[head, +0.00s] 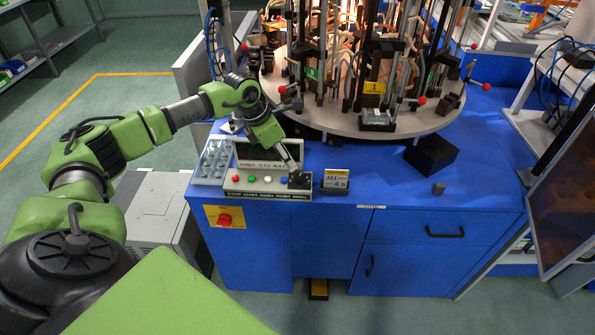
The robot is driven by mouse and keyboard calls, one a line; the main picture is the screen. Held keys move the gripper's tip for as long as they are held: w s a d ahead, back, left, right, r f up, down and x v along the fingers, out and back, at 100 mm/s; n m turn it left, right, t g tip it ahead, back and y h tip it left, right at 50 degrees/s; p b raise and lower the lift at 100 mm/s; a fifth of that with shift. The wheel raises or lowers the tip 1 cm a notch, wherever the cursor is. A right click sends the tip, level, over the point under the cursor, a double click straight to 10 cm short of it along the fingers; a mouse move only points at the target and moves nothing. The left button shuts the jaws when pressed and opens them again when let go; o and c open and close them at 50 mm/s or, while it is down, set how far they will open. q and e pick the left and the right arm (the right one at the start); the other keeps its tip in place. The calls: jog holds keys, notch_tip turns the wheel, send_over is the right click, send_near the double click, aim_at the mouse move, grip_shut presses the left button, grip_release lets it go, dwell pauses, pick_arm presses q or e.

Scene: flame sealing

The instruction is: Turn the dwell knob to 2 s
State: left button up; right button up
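The control panel (250,193) sits on the front left of the blue cabinet top. It has a row of coloured buttons and a dark dwell knob (299,183) at its right end. My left gripper (295,172) reaches down from the upper left, with its fingertips at the knob. The fingers partly cover the knob, so its pointer setting and whether they are closed around it cannot be made out. A small display behind the panel is partly hidden by my gripper. My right gripper is out of view.
A round turntable (420,122) with upright fixtures and red-tipped handles stands close behind the panel. A tray of clear parts (212,160) lies left of it. The blue top between is mostly free.

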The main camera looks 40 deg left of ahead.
aim_at(299, 176)
pick_arm(q)
jog(key=p+x, duration=0.1)
jog(key=x, duration=0.7)
jog(key=shift+w+d+f, duration=0.1)
jog(key=shift+f, duration=0.15)
grip_shut()
